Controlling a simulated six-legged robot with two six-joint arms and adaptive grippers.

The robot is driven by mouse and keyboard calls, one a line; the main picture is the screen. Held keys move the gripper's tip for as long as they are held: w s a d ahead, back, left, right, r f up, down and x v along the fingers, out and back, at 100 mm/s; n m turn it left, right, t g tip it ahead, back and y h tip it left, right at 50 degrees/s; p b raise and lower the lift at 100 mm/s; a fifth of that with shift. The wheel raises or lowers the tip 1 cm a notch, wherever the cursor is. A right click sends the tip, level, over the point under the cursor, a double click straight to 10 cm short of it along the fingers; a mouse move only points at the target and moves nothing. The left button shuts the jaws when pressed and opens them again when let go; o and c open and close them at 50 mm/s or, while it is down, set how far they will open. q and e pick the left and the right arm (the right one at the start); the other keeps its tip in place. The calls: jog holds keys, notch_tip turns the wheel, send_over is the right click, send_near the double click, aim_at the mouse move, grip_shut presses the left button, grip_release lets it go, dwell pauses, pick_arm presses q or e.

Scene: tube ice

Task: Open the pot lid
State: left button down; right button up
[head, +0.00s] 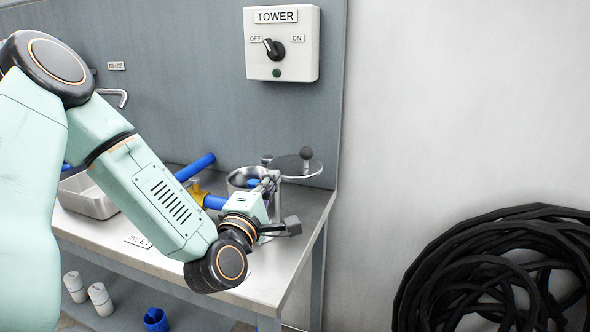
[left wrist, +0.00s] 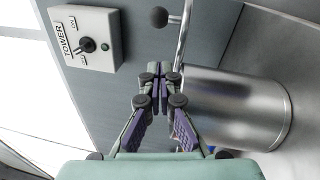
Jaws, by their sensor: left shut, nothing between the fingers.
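The steel pot (head: 236,181) stands near the right end of the bench, and its round mouth shows in the head view. Its flat lid (head: 285,163), with a dark ball knob (head: 306,153), sits out to the right of the mouth. In the left wrist view the pot's cylinder (left wrist: 235,105) lies sideways, with the lid (left wrist: 184,38) edge-on and the knob (left wrist: 158,17) above the fingers. My left gripper (left wrist: 158,76) is shut and empty close to the lid's rim; I cannot tell if it touches. My left wrist hides part of the pot.
A TOWER switch box (head: 282,44) hangs on the grey panel above. Blue pipes (head: 195,167) and a yellow fitting (head: 196,190) lie left of the pot. A steel basin (head: 88,197) is farther left. Black coiled hose (head: 490,270) is at right. White wall lies right of the bench.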

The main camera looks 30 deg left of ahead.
aim_at(293, 174)
pick_arm(q)
jog(key=w+a, duration=0.1)
jog(key=w, duration=0.2)
jog(key=shift+a+r+b, duration=0.1)
jog(key=shift+a+b, duration=0.25)
jog(key=shift+a, duration=0.05)
jog(key=shift+w+d+r+b, duration=0.2)
jog(key=shift+w+d, duration=0.2)
jog(key=shift+w, duration=0.2)
jog(key=shift+w+d+r+b, duration=0.15)
jog(key=shift+w+d, duration=0.2)
jog(key=shift+w, duration=0.2)
jog(key=shift+w+d, duration=0.15)
jog(key=shift+w, duration=0.55)
jog(key=shift+w+d+r, duration=0.2)
jog(key=shift+d, duration=0.1)
jog(key=shift+a, duration=0.15)
jog(key=shift+w+b, duration=0.1)
jog(key=shift+b, duration=0.25)
